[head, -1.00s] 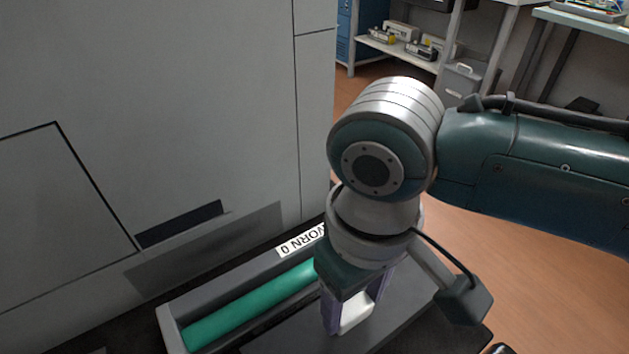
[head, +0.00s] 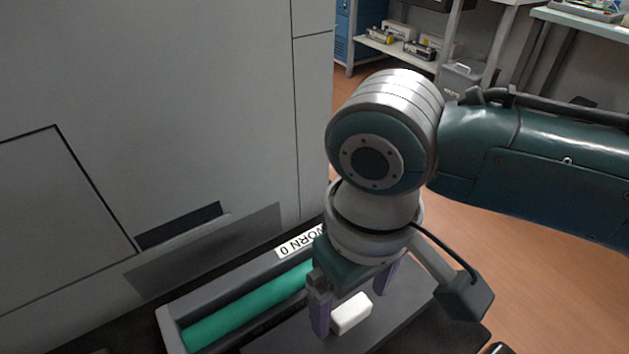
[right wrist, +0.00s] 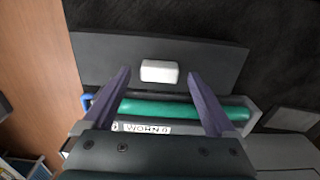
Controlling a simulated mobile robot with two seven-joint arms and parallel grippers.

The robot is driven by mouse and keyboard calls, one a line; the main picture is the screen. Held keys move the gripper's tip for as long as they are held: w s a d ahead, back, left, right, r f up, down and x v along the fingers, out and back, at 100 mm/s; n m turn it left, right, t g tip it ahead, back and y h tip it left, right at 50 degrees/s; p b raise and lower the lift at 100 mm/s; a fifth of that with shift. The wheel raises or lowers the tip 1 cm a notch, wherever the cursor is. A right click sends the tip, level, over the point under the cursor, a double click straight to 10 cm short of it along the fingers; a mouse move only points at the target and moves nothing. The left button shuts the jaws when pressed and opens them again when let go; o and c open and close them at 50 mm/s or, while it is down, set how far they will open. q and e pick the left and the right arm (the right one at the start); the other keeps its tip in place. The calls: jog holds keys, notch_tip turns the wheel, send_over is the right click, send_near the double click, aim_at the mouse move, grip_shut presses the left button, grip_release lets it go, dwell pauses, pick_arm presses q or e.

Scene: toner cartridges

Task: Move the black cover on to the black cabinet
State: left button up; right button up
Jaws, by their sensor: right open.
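The black cover (head: 385,318) is a flat dark panel with a white block-shaped handle (head: 351,313) on it; in the head view it lies beside the grey tray with the green roller. It also shows in the right wrist view (right wrist: 215,62), with the white handle (right wrist: 160,71) near its middle. My right gripper (head: 352,312) is open, its purple fingers spread to both sides of the handle. In the right wrist view the fingertips (right wrist: 159,71) stand apart from the handle, with nothing held. I cannot pick out a separate black cabinet for certain; the surface under the cover is dark. My left gripper is not in view.
A grey tray (head: 172,323) holds a green roller (head: 235,312) and bears a "WORN 0" label (head: 299,243). A large grey machine (head: 230,90) stands close on the left. Shelves (head: 405,47) and a bench (head: 585,22) are farther back; open floor lies right.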

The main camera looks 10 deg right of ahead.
aim_at(352, 309)
notch_tip(352, 309, up, 11)
jog(key=p, duration=0.4)
jog(key=s+a+t+y, duration=0.1)
jog(key=s+a+y, duration=0.2)
jog(key=s, duration=0.2)
jog(key=s+d+m+t+h, duration=0.2)
jog(key=s+d, duration=0.5)
jog(key=d, duration=0.4)
jog(key=shift+d+f+t+h, duration=0.25)
jog(key=shift+d+t+h, duration=0.05)
jog(key=shift+d+h, duration=0.1)
jog(key=shift+w, duration=0.2)
